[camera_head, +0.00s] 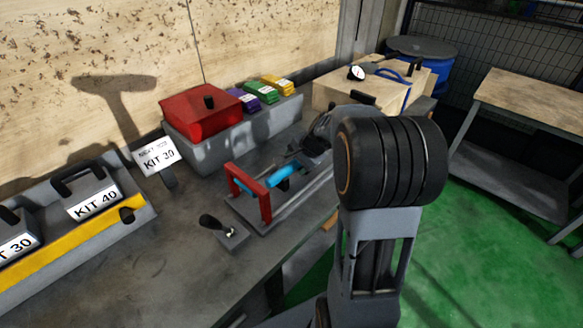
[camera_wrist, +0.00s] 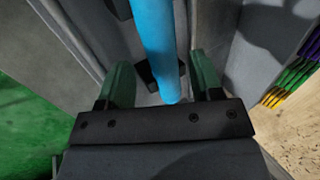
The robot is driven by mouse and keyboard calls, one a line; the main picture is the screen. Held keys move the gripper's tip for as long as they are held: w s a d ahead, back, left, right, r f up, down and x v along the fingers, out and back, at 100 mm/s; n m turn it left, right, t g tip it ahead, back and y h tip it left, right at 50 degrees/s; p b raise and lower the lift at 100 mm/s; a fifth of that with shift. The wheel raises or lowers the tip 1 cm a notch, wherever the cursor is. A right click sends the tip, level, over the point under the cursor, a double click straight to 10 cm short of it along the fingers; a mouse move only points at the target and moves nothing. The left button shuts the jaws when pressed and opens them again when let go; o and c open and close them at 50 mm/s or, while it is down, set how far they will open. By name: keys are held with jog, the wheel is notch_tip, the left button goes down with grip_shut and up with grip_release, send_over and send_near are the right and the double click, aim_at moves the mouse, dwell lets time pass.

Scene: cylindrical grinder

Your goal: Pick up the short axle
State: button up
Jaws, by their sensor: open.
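A bright blue rod, which appears to be the short axle (camera_head: 284,172), lies in a low tray-like fixture on the grey bench beside a red frame. In the wrist view the blue rod (camera_wrist: 158,40) runs from the top edge down between the green fingers, its near end close to the palm. My gripper (camera_wrist: 161,62) is open, with a finger on each side of the rod and a visible gap at both sides. In the head view my gripper (camera_head: 301,152) is at the rod's far side, partly hidden by my arm.
The red frame (camera_head: 264,205) stands close to the rod. A black-knobbed lever (camera_head: 212,222) is in front of it. A red box (camera_head: 203,114) and purple, green and yellow blocks (camera_head: 262,92) are behind. A wooden box (camera_head: 335,92) stands at the back right.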

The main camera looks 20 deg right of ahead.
aim_at(294, 164)
jog(key=shift+x, duration=1.55)
jog(key=shift+c, duration=0.3)
grip_shut()
jog(key=shift+w+r, duration=0.1)
